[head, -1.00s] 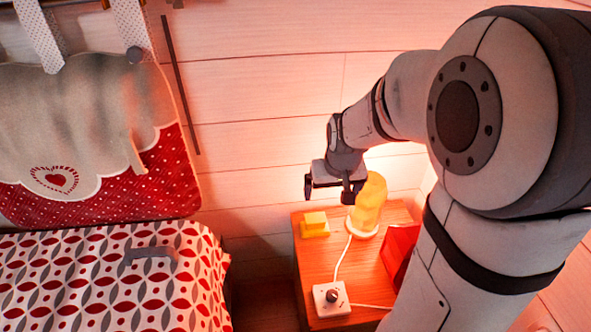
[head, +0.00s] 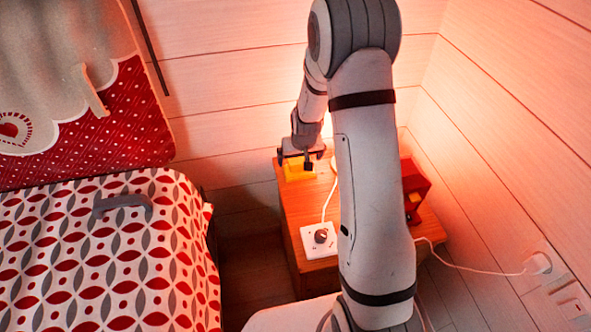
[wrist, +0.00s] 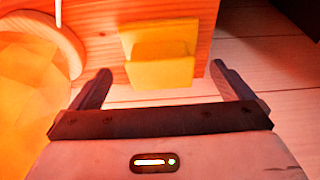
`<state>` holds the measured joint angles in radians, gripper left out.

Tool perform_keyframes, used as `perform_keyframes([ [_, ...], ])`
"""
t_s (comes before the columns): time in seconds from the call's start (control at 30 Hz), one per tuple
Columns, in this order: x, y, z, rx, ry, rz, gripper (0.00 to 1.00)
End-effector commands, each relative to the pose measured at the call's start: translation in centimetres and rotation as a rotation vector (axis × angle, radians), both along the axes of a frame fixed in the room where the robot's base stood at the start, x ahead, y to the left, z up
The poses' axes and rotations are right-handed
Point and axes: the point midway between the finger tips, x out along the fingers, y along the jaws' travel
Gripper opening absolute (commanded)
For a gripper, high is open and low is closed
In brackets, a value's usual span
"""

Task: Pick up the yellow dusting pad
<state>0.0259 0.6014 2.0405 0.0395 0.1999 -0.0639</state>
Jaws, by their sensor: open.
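The yellow dusting pad (head: 300,174) lies on the wooden nightstand (head: 290,222), near its far left corner. In the wrist view the pad (wrist: 160,62) is a yellow block with a raised, narrower part, close to the nightstand's edge. My gripper (head: 295,160) is at the pad, partly covering it in the head view. In the wrist view my gripper (wrist: 160,72) is open and empty, with one finger to each side of the pad in the picture. I cannot tell the exact height of the fingertips relative to the pad.
A glowing lamp, mostly behind my arm, shows its round base (wrist: 70,45) left of the pad in the wrist view. A white knob box (head: 320,240) with a cable and a red object (head: 414,182) share the nightstand. The bed (head: 100,265) is left, the plank wall behind.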

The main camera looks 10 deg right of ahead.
Motion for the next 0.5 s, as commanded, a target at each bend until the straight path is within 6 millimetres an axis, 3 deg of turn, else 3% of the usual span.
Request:
perform_keyframes([
  [0.23,1.2,0.1,-3.6,0.000,0.002,0.000,1.00],
  [0.5,1.6,0.1,-4.2,0.000,-0.001,0.001,1.00],
])
